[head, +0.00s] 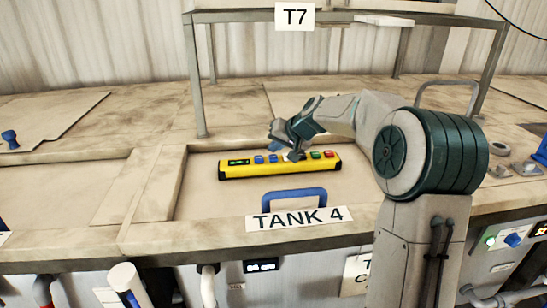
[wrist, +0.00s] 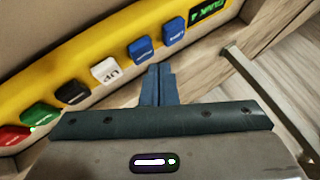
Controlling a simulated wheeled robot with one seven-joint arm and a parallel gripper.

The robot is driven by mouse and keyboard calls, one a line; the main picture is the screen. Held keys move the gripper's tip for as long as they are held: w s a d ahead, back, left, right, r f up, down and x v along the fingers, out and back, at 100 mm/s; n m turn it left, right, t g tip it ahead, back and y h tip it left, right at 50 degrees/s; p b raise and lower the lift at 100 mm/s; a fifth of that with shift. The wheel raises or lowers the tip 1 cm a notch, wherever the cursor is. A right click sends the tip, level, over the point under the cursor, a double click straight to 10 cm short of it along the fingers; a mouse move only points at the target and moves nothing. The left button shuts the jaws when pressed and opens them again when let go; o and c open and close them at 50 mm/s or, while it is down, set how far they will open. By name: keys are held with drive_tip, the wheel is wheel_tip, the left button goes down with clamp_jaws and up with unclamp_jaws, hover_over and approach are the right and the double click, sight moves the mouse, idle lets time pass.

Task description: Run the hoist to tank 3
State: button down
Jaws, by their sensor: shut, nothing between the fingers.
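The yellow hoist pendant (head: 262,172) lies on the bench behind the TANK 4 label (head: 295,219). It also fills the top of the wrist view (wrist: 60,60). It has a green-lit display (wrist: 208,8), apparently reading TANK 4, and two blue buttons (wrist: 140,48) (wrist: 173,32). Beyond these are a white UP button (wrist: 106,71), a black one (wrist: 72,92), a green one (wrist: 40,116) and a red one (wrist: 12,138). My gripper (wrist: 158,70) is shut and empty, its tips just in front of the nearer blue button. I cannot tell whether they touch it.
A metal frame (head: 198,80) with a T7 sign (head: 295,16) stands over the bench. A blue handle (head: 294,193) rises behind the TANK 4 label. A blue knob (head: 10,138) stands at the far left, and loose rings (head: 500,149) lie at the right.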

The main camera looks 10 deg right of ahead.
drive_tip(key=shift+f, duration=0.1)
idle(0.6)
drive_tip(key=shift+f+b, duration=0.3)
drive_tip(key=shift+b, duration=0.3)
